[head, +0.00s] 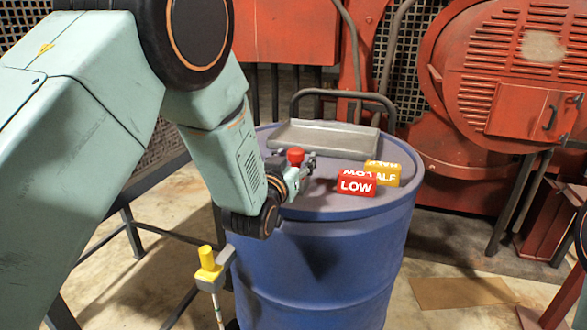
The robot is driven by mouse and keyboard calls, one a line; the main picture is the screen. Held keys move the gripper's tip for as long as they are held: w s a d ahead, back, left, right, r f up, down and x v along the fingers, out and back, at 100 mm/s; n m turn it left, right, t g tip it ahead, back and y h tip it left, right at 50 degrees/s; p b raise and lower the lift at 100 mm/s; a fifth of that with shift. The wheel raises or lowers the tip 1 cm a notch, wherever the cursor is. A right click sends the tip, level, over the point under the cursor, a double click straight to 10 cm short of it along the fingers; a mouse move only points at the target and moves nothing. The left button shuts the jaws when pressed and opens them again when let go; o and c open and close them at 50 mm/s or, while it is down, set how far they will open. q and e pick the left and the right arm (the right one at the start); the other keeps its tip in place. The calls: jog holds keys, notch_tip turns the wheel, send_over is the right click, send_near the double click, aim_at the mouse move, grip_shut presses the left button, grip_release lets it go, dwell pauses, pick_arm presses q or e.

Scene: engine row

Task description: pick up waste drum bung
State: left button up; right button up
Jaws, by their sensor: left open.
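The waste drum bung appears to be the small red cap (295,154) on top of the blue drum (318,262), left of centre on the lid. My left arm comes in from the left, and my left gripper (303,166) is low over the lid at the red cap. Its jaws are open. The gripper hides the lower part of the cap, so I cannot tell whether the fingers touch it. My right gripper is not in view.
A grey metal tray (322,138) lies at the back of the lid. A red block marked LOW (356,183) and a yellow block (384,172) sit on the lid's right. A yellow-topped dipstick (208,262) hangs beside the drum. Red machinery (500,75) stands behind.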

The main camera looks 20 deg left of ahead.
pick_arm(q)
jog(key=shift+d, duration=0.25)
jog(key=shift+c, duration=0.7)
jog(key=shift+d+r, duration=0.1)
jog(key=shift+d, duration=0.1)
jog(key=c, duration=0.3)
jog(key=shift+a, duration=0.35)
jog(key=c, duration=0.5)
jog(key=shift+d, duration=0.25)
grip_shut()
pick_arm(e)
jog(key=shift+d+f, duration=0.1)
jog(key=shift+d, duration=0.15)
pick_arm(q)
jog(key=shift+a, duration=0.1)
